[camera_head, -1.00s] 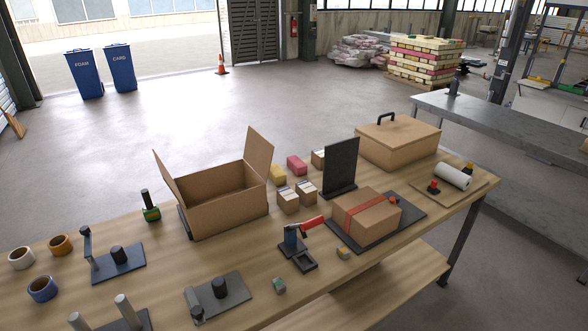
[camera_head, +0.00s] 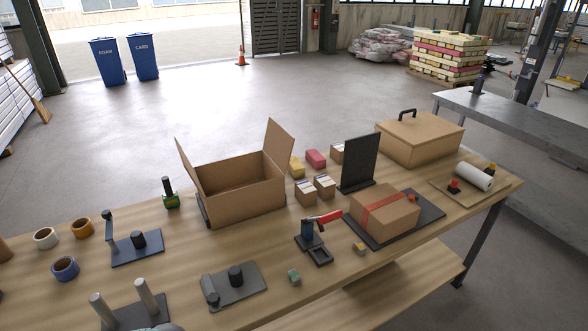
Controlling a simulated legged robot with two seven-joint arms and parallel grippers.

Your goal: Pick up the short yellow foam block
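The short yellow foam block (camera_head: 297,167) sits on the wooden table just behind the right end of the open cardboard box (camera_head: 243,190). The box's raised right flap hides part of the block's left side. A pink foam block (camera_head: 316,159) lies beside it on the right. Neither of my grippers can be made out in view. A small grey-green shape at the bottom edge is too cropped to identify.
Small cartons (camera_head: 305,193) stand in front of the yellow block. A black upright panel (camera_head: 359,163) and a red-taped box (camera_head: 385,212) are to the right. A lidded box (camera_head: 420,138) stands at the back right. Tape rolls (camera_head: 65,268) and metal fixtures (camera_head: 137,247) occupy the left and front.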

